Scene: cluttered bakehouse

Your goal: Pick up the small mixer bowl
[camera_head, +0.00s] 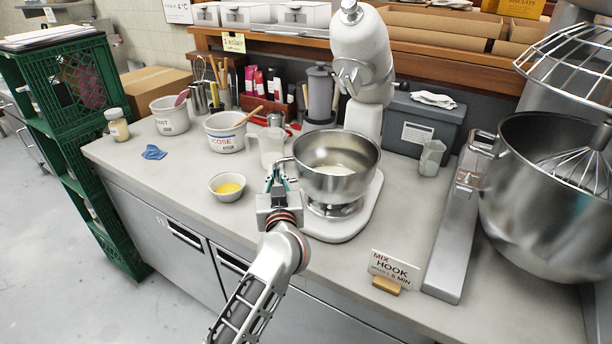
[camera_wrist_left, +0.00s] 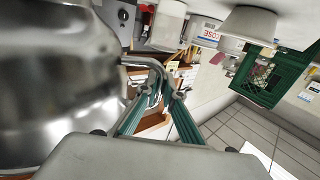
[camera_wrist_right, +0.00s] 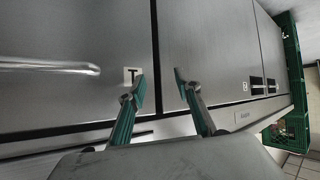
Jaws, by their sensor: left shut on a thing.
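The small mixer bowl (camera_head: 335,183) is a shiny steel bowl with a side handle, upright over the base of the white stand mixer (camera_head: 362,55). I cannot tell whether it is clear of the base. My left gripper (camera_head: 278,180) is at the bowl's left side and shut on its handle. In the left wrist view the bowl's wall (camera_wrist_left: 60,85) fills the left, and its bent handle (camera_wrist_left: 150,63) runs between the fingertips (camera_wrist_left: 162,92). My right gripper (camera_wrist_right: 160,88) shows only in its own wrist view, open and empty, facing the steel cabinet doors (camera_wrist_right: 80,50).
A small bowl of yellow liquid (camera_head: 227,187) and a clear jug (camera_head: 270,145) stand left of the mixer bowl. A large mixer bowl (camera_head: 540,215) and a sign (camera_head: 393,270) are at the right. The counter's front left is mostly clear.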

